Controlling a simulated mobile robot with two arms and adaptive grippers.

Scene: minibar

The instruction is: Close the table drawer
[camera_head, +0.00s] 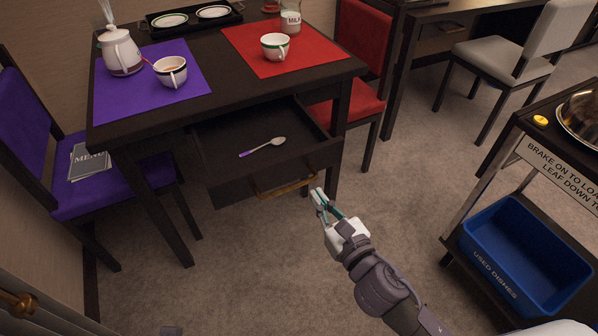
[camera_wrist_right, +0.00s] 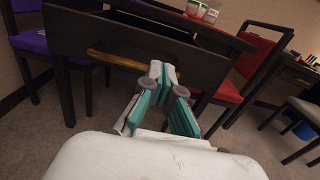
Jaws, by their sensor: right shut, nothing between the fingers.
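The table drawer (camera_head: 262,152) is pulled out of the dark table (camera_head: 250,78) in the head view. A spoon (camera_head: 262,147) with a purple handle end lies inside it. The drawer front carries a brass-coloured handle (camera_head: 285,187), which also shows in the right wrist view (camera_wrist_right: 115,60). My right gripper (camera_head: 317,192) is shut and empty, in front of the drawer's right part, just right of the handle. In the right wrist view its fingers (camera_wrist_right: 165,80) point toward the drawer front (camera_wrist_right: 110,45). I cannot tell whether they touch it. My left gripper is not in view.
A purple chair (camera_head: 60,160) stands left of the table with a menu on its seat. A red chair (camera_head: 360,60) stands at the right. A trolley with a blue bin (camera_head: 520,260) is at the far right. Carpet in front of the drawer is free.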

